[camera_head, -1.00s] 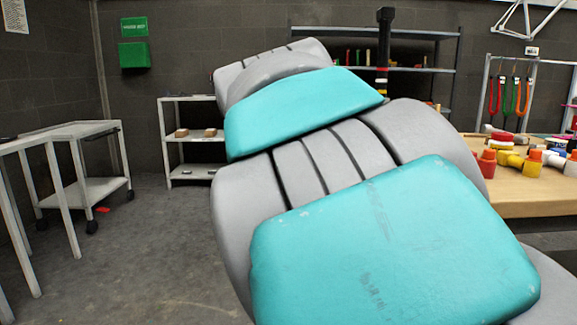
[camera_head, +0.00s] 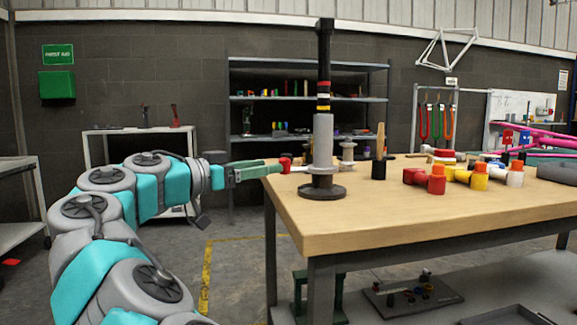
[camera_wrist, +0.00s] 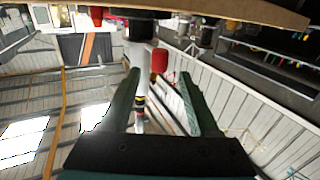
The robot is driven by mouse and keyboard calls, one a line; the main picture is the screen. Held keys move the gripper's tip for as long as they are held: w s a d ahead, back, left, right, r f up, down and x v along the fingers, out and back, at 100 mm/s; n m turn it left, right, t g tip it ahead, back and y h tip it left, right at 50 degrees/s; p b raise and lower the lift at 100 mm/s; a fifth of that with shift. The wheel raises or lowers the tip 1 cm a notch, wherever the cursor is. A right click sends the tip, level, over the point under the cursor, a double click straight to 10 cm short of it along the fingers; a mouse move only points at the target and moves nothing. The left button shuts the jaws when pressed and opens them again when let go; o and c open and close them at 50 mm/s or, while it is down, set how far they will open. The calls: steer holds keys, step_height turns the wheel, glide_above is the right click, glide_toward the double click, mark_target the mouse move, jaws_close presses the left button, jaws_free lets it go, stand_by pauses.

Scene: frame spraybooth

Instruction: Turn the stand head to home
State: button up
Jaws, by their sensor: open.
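The stand (camera_head: 323,140) is upright near the left end of the workbench (camera_head: 400,215). It has a round dark base, a grey sleeve and a black upper post with red, yellow and white bands. A red knob (camera_head: 285,162) shows at its left side, level with the low part of the sleeve. My gripper (camera_head: 276,169) reaches in from the left, its green fingers close to the knob. In the wrist view the fingers (camera_wrist: 165,88) are spread apart. The red knob (camera_wrist: 160,60) and the stand's grey sleeve (camera_wrist: 140,58) appear beyond the gap. Contact cannot be told.
A wooden-handled tool (camera_head: 380,150) stands right of the stand, with red fittings (camera_head: 425,178) and yellow fittings (camera_head: 468,177) further right. Shelves (camera_head: 305,97) stand behind. The floor left of the bench is open around a yellow line (camera_head: 207,265).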

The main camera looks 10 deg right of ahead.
mark_target(286, 167)
steer(key=x, duration=0.6)
steer(key=shift+d, duration=0.2)
steer(key=shift+c, duration=0.4)
steer(key=shift+f, duration=0.1)
jaws_close()
stand_by(0.6)
